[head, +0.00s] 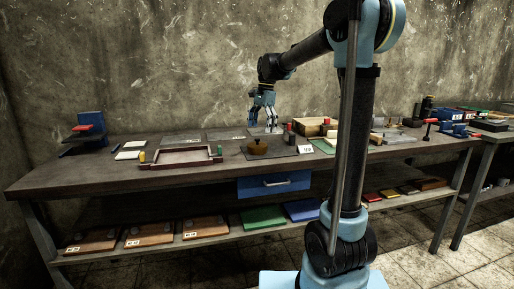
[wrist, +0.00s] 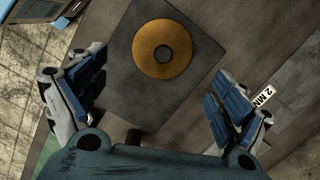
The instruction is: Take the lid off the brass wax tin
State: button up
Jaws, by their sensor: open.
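The brass wax tin (head: 257,149) stands on a dark grey mat (head: 284,153) near the front middle of the bench, with its lid on. In the wrist view the round brass lid (wrist: 179,38) shows from above with a dark knob at its centre. My gripper (head: 264,120) is above the bench, behind and a little right of the tin in the head view. In the wrist view my gripper (wrist: 157,72) is open, its blue-padded fingers wide apart and empty. The tin lies ahead between them, not touched. The tin's sides are hidden in the wrist view.
A wooden frame (head: 182,165) lies left of the tin. A white label card (head: 306,150) stands right of it. A wooden box (head: 310,126) and small red and dark pieces are behind. A blue drawer (head: 273,184) hangs below the bench edge.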

aim_at(257, 142)
jog(key=shift+s+a+f, duration=0.1)
jog(key=shift+a+f, duration=0.1)
jog(key=shift+f, duration=0.7)
jog(key=shift+s+a+f, duration=0.15)
jog(key=shift+a+f, duration=0.1)
jog(key=shift+f, duration=0.6)
jog(key=shift+s+a+f, duration=0.1)
jog(key=shift+a+f, duration=0.1)
jog(key=shift+f, duration=0.7)
jog(key=shift+c, duration=0.6)
jog(key=c, duration=1.1)
